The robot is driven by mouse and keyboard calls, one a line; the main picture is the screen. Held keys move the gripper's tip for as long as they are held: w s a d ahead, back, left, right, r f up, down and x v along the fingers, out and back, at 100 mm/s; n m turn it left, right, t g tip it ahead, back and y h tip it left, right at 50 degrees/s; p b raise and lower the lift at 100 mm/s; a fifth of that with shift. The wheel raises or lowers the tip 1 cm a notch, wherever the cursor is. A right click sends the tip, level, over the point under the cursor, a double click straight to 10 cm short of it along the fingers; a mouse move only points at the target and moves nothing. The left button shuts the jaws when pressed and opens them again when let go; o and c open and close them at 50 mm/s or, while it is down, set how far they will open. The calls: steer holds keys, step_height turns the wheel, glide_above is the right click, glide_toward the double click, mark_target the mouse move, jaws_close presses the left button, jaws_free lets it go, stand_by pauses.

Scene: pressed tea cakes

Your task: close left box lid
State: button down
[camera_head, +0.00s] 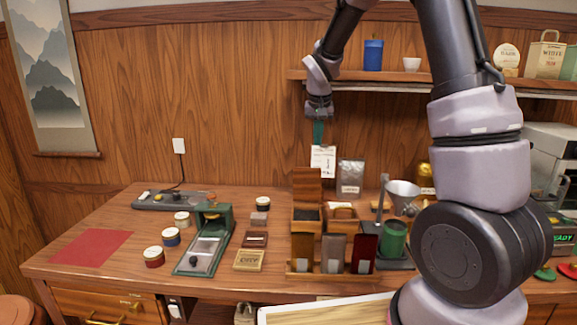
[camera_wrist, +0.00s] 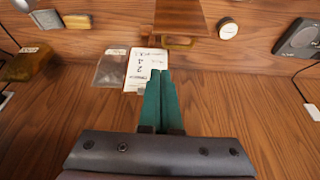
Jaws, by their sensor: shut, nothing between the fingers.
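The left wooden box (camera_head: 307,222) stands on the table in the head view, with dark contents inside. Its lid (camera_head: 307,186) is open and stands upright behind the opening. What looks like the raised lid shows at the top of the wrist view (camera_wrist: 180,17). My gripper (camera_head: 318,140) is above and behind the box, higher than the lid and apart from it, in front of the wood wall. Its green fingers (camera_wrist: 160,76) are together and empty, pointing down.
A white card (camera_head: 323,160) and a grey foil pouch (camera_head: 351,175) are behind the boxes. A second wooden box (camera_head: 341,224) stands right beside the left one. Dark upright packets (camera_head: 332,252) stand in front. A metal funnel (camera_head: 403,192) is to the right. The shelf (camera_head: 300,75) is above.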

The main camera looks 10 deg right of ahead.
steer(key=a+f, duration=0.1)
glide_above(307, 183)
steer(key=w+d, duration=0.3)
steer(key=w, duration=0.2)
step_height(307, 183, down, 9)
steer(key=shift+a+f, duration=0.1)
steer(key=shift+s, duration=0.15)
